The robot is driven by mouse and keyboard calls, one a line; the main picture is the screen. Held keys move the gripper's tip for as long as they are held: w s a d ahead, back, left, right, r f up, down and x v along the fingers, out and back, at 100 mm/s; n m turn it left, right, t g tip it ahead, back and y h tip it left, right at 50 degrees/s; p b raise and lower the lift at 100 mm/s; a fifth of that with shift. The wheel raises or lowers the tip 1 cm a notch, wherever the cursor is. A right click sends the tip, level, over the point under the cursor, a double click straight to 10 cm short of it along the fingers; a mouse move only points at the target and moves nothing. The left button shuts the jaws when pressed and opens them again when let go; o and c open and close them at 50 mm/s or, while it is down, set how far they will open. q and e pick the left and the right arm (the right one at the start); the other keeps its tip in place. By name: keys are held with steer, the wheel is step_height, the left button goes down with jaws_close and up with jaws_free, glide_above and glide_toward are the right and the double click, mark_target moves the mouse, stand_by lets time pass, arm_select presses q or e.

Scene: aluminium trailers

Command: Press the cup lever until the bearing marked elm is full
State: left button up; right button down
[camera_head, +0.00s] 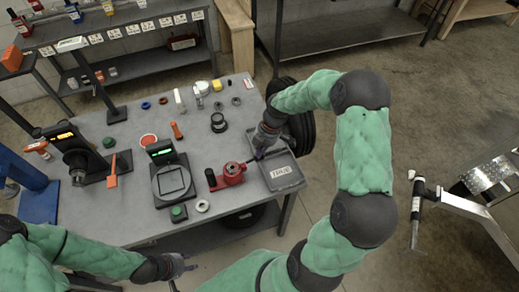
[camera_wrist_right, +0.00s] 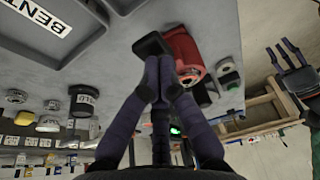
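A red device (camera_head: 231,173), which looks like the greasing cup unit, stands at the table's right front, beside the grey tray. My right gripper (camera_head: 259,154) is just above and behind it. In the right wrist view, its fingertips (camera_wrist_right: 161,68) are together, close to a black pad (camera_wrist_right: 152,46) that looks like the lever of the red device (camera_wrist_right: 184,55); contact cannot be told. My left gripper (camera_head: 184,265) is empty with fingers spread, below the table's front edge. A pale ring (camera_head: 203,206) lies near the front edge. No elm mark is legible, and the bearing's fill cannot be seen.
A labelled grey tray (camera_head: 297,182) is at the table's right edge. A black scale-like unit with a green display (camera_head: 160,152) stands left of the red device. Several rings, a dark cup (camera_head: 218,122) and small bottles lie farther back. A shelf (camera_head: 130,50) stands behind.

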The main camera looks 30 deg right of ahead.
mark_target(263, 156)
steer(key=shift+d+f+b, duration=0.15)
steer(key=shift+f+b, duration=0.05)
steer(key=shift+b, duration=0.15)
steer(key=y+b, duration=0.1)
steer(key=b, duration=0.1)
steer(key=f+y+b, duration=0.1)
steer(key=b, duration=0.2)
steer(key=d+f+y+b, duration=0.1)
steer(key=b, duration=0.1)
steer(key=shift+s+d+f+t+y+b, duration=0.1)
steer(key=shift+s+f+t+y+b, duration=0.2)
steer(key=shift+t, duration=0.1)
steer(key=shift+d+f+b, duration=0.1)
steer(key=shift+f+b, duration=0.15)
steer(key=shift+b, duration=0.7)
steer(key=shift+r, duration=0.9)
steer(key=shift+p, duration=0.3)
